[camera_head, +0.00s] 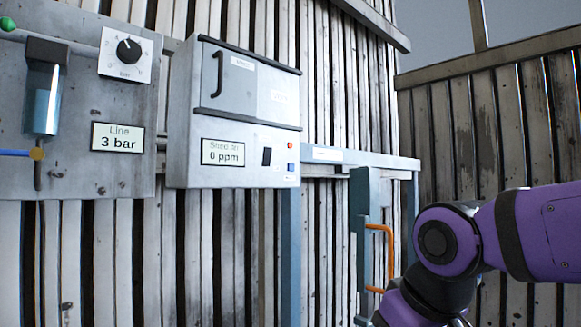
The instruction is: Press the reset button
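A grey wall cabinet (190,110) hangs on the plank wall. Its lower front has a display (223,152) reading "0 ppm", a black rectangular part (267,156), a small red dot (290,145) and a small blue square button (290,167). A tiny label sits under the blue button; its text is too small to read, so I cannot tell for certain which part is the reset button. My purple arm shows at the lower right, well apart from the cabinet. My gripper is not in view.
A grey panel (70,175) at left carries a dial (128,48), a "3 bar" display (117,138), a cylinder (43,98) and a blue lever (15,153). A blue-grey frame (290,250) and an orange handle (390,255) stand between the cabinet and my arm.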

